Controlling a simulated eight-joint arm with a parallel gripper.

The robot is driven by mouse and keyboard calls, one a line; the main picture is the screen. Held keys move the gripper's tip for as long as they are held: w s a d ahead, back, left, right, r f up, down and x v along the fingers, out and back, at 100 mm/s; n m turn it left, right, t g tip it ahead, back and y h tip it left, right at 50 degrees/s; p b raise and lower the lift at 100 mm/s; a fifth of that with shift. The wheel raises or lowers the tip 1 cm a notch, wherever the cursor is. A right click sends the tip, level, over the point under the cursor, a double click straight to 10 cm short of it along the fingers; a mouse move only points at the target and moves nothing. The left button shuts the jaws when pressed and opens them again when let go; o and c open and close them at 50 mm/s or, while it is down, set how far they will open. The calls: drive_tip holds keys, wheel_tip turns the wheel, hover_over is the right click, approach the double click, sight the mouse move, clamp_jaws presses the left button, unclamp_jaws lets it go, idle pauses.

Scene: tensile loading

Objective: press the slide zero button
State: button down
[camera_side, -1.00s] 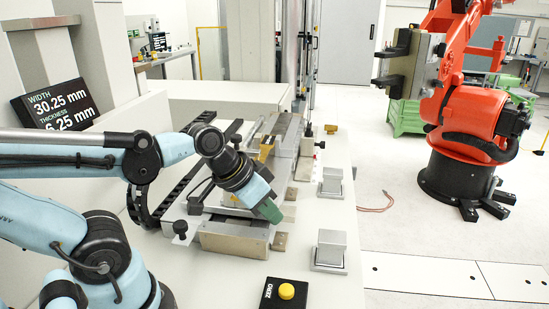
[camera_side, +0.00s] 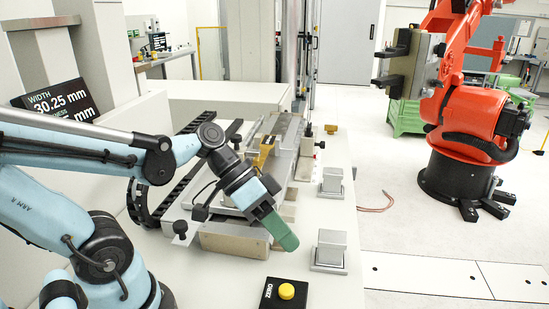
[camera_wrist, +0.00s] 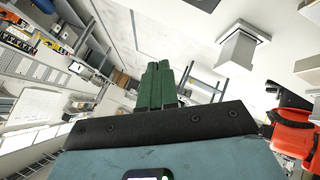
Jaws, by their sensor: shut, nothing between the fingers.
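The zero button is a yellow round cap (camera_side: 286,291) on a black box (camera_side: 268,297) marked ZERO, at the bottom middle of the side view on the white table. My gripper (camera_side: 288,242) has green fingers and is shut and empty. It points down and to the right, above and behind the button and apart from it. In the wrist view the green fingers (camera_wrist: 156,85) are together. I cannot make out the button in the wrist view.
Two metal blocks on square plates, a near one (camera_side: 330,250) and a far one (camera_side: 332,182), stand on the table's right side. The slide fixture (camera_side: 235,238) is behind my gripper. A display (camera_side: 55,100) is at left. A red robot (camera_side: 470,130) stands beyond the table.

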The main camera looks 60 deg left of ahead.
sight(282, 286)
drive_tip(key=shift+f, duration=4.35)
drive_tip(key=shift+f, duration=0.15)
drive_tip(key=shift+f, duration=0.25)
drive_tip(key=shift+r, duration=0.15)
drive_tip(key=shift+r, duration=0.25)
drive_tip(key=shift+r, duration=2.5)
